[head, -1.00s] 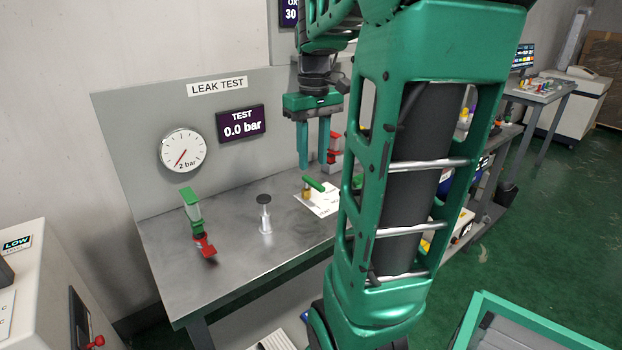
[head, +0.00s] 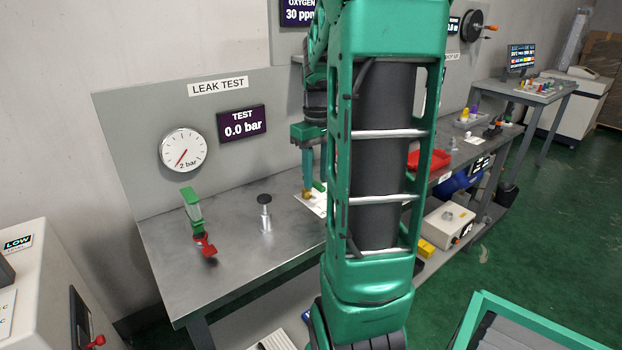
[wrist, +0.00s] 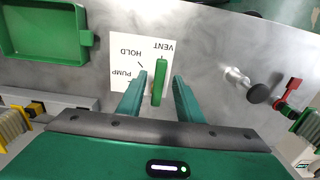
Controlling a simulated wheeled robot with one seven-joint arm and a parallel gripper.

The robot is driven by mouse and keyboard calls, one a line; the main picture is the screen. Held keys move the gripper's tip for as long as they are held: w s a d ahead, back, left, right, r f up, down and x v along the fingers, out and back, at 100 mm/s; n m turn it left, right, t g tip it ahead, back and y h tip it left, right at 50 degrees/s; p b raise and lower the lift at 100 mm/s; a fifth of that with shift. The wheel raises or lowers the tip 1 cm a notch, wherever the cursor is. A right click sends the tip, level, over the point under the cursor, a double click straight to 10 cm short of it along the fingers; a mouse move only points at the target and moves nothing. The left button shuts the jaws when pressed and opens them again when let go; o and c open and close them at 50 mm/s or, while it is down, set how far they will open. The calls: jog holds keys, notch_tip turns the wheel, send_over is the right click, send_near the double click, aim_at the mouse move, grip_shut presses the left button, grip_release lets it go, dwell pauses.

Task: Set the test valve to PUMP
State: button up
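The test valve has a green lever handle (wrist: 159,83), seen in the wrist view over a white card (wrist: 125,52) printed VENT, HOLD and PUMP. The lever's upper end lies close to the VENT word; PUMP is on the card's left part. My gripper (wrist: 161,79) is open, with one finger on each side of the lever and a visible gap to both. In the head view a green bit of the handle (head: 319,186) and the card (head: 315,204) show beside one finger of my gripper; my arm hides the rest.
On the bench (head: 230,262) stand a metal post with a black knob (head: 265,212) and a green and red clamp-like part (head: 197,222), left of the valve. A green tray (wrist: 45,62) lies on the other side. The gauge panel (head: 130,130) rises behind.

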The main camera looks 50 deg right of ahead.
jog(key=shift+f, duration=0.3)
grip_shut()
jog(key=shift+a, duration=0.3)
jog(key=shift+d, duration=0.15)
